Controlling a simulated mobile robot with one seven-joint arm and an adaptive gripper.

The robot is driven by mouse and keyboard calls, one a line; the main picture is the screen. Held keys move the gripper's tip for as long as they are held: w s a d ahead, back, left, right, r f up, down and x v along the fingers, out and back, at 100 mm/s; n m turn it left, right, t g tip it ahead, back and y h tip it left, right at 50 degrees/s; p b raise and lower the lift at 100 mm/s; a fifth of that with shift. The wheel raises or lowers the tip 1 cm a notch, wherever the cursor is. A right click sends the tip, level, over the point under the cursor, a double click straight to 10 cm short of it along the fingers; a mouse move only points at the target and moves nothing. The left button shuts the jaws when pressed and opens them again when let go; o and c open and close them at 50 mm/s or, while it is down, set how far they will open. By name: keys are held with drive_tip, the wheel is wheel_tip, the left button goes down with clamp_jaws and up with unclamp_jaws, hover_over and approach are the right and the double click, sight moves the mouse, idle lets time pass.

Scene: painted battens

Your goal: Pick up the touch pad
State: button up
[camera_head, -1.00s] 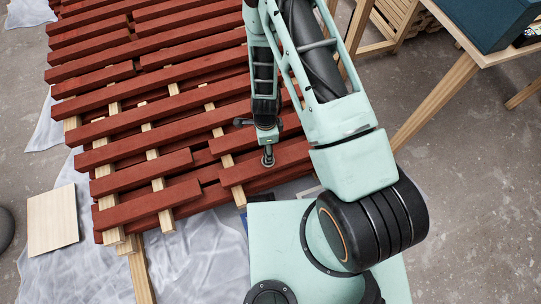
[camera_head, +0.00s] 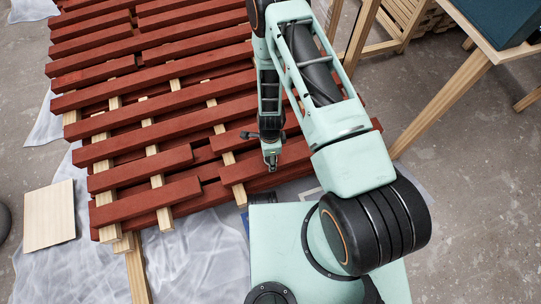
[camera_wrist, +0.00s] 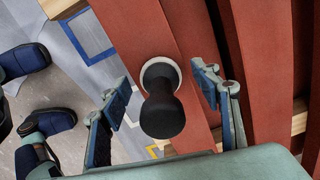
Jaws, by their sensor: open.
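The touch pad, as I take it, is a black knob-like handle (camera_wrist: 162,112) on a round, pale base, standing on a red batten in the wrist view. My gripper (camera_wrist: 163,88) is open, with one blue-padded finger to the left of the handle and one to the right. Gaps show between both fingers and the handle, and nothing is held. In the head view my gripper (camera_head: 271,158) is over the near right part of the batten stack and mostly hides the pad.
Red battens (camera_head: 150,125) lie in a stack on pale wood strips, with gaps between them. Crumpled plastic sheeting (camera_head: 205,255) covers the floor nearby. A pale board (camera_head: 49,215) lies at left. A wooden table (camera_head: 480,45) with a dark teal box (camera_head: 490,18) stands at upper right.

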drive_tip(key=c, duration=1.3)
drive_tip(key=shift+o, duration=0.2)
drive_tip(key=shift+w+r, duration=0.1)
drive_tip(key=shift+r, duration=0.15)
